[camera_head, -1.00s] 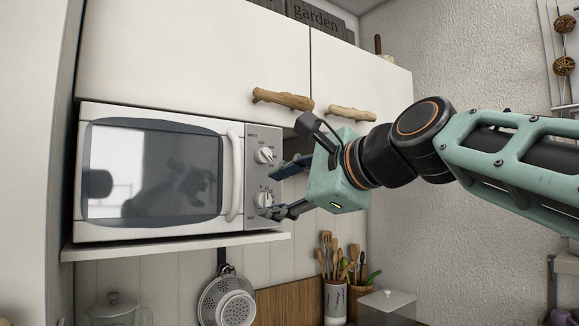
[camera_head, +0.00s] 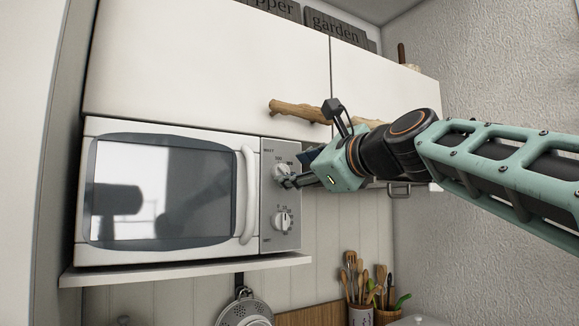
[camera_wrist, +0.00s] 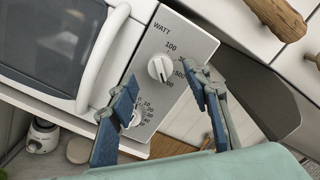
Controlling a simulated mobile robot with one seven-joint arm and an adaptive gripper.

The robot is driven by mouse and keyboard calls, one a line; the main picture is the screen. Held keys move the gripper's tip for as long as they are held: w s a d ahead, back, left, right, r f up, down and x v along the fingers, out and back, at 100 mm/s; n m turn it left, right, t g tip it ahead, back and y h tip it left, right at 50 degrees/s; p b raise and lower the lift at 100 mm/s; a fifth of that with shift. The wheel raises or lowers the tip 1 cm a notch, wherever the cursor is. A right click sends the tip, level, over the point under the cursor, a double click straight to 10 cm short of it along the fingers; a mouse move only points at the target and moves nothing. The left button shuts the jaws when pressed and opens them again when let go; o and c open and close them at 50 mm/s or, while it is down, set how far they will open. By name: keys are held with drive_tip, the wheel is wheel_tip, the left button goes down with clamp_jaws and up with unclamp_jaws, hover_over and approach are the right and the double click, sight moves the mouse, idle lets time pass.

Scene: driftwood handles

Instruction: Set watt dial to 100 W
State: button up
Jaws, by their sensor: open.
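The watt dial (camera_wrist: 160,68) is a round white knob on the grey panel, under the label WATT. In the wrist view, the mark 100 sits just above and to its right. A ridge crosses the knob, but I cannot tell which mark it points at. The dial is the upper knob in the head view (camera_head: 281,171), partly covered by my fingers. My gripper (camera_wrist: 160,74) is open, with one fingertip to the left of the dial and the other to its right. I cannot tell whether either finger touches it.
A lower time dial (camera_head: 283,221) sits below; my left finger partly hides it in the wrist view. The white microwave (camera_head: 170,262) stands on a shelf (camera_head: 185,271), its door handle (camera_head: 248,195) left of the panel. Cabinet doors with driftwood handles (camera_head: 297,111) are above.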

sight(285, 171)
drive_tip(key=shift+p+x, duration=0.6)
drive_tip(key=shift+x, duration=1.4)
drive_tip(key=c, duration=1.1)
drive_tip(key=shift+c, duration=0.2)
